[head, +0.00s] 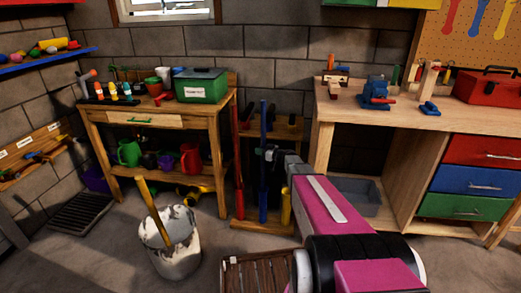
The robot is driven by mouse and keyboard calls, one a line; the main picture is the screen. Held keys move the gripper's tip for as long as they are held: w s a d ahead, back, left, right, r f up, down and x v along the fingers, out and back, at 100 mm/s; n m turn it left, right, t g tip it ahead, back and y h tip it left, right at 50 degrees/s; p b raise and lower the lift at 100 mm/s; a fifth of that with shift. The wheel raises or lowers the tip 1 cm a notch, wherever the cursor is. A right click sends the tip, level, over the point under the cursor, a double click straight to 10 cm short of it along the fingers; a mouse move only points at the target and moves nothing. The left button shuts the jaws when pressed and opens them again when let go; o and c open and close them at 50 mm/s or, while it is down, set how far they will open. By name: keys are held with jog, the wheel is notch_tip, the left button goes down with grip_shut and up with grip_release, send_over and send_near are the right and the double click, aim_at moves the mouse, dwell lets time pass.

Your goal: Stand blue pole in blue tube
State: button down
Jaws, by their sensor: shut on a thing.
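The blue pole (263,122) stands upright in the middle of the head view, in front of the back wall. My gripper (265,153) is shut on it part-way up. The blue tube (263,207) is the wider blue upright on the low wooden rack, directly below the pole in the picture. My gripper and wrist cover part of the pole's lower stretch, and I cannot tell whether its lower end is inside the tube or only in line with it.
A red pole (239,160) stands close on the left and a short yellow tube (285,208) on the right. A wooden workbench (322,135) is at right, a potting table (222,112) at left. A bucket (172,262) and slatted crate (228,262) are on the floor.

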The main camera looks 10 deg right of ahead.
jog(key=shift+f, duration=0.95)
jog(key=c, duration=0.8)
grip_release()
jog(key=shift+s, duration=0.1)
jog(key=v, duration=0.7)
jog(key=shift+d, duration=0.15)
jog(key=shift+s, duration=0.2)
